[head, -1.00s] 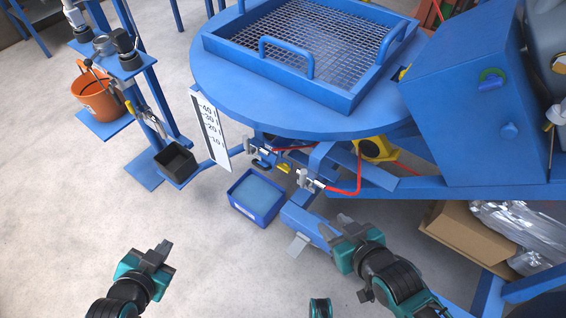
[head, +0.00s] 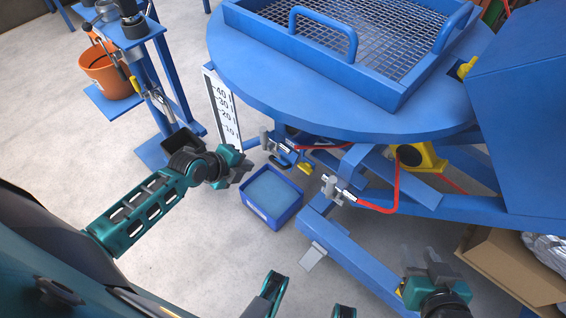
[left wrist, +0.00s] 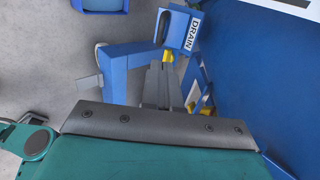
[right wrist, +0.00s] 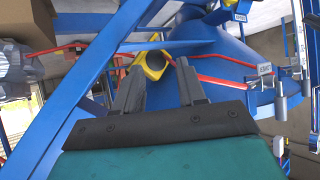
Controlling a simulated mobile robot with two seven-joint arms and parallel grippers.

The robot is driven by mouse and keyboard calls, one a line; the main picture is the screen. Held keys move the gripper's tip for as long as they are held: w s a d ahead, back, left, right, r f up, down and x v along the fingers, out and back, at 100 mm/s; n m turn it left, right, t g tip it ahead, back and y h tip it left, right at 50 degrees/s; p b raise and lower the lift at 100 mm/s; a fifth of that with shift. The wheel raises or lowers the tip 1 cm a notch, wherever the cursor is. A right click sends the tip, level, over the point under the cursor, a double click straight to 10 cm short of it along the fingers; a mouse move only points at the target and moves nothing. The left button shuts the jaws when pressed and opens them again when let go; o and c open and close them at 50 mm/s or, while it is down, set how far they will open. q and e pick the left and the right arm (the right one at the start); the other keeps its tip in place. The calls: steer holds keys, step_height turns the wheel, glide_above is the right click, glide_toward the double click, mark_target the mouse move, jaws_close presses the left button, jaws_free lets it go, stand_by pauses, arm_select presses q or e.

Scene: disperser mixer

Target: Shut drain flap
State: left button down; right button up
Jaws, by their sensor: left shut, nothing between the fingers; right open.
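The drain flap (left wrist: 174,24) is a blue plate with a dark slot and a white DRAIN label, at the top middle of the left wrist view. A yellow piece (left wrist: 168,57) shows just below it. I cannot tell how far the flap stands open. My left gripper (left wrist: 160,68) is shut and empty, its fingertips pointing at the flap's lower part; contact is unclear. In the head view my left gripper (head: 246,166) is left of the small parts under the round blue table. My right gripper (right wrist: 160,72) is open and empty, low at the right in the head view (head: 428,262).
A blue tub (head: 272,197) stands on the floor below the drain area. The round table (head: 340,115) overhangs it. A level scale (head: 223,108), red hoses (head: 396,180) and a blue frame leg (head: 345,250) are close by. A cardboard box (head: 500,265) stands at right.

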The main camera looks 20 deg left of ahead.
arm_select(q)
steer(key=b, duration=0.4)
glide_toward(276, 164)
steer(key=f, duration=0.1)
steer(key=b+x, duration=0.2)
steer(key=x, duration=0.4)
steer(key=shift+w+r, duration=0.1)
steer(key=shift+w, duration=0.15)
arm_select(e)
steer(key=f, duration=0.2)
steer(key=a+f, duration=0.1)
steer(key=f, duration=0.1)
steer(key=shift+w+a+f, duration=0.1)
steer(key=shift+a, duration=0.05)
arm_select(q)
steer(key=shift+d, duration=0.15)
arm_select(e)
steer(key=shift+w+a, duration=0.1)
steer(key=shift+a, duration=0.05)
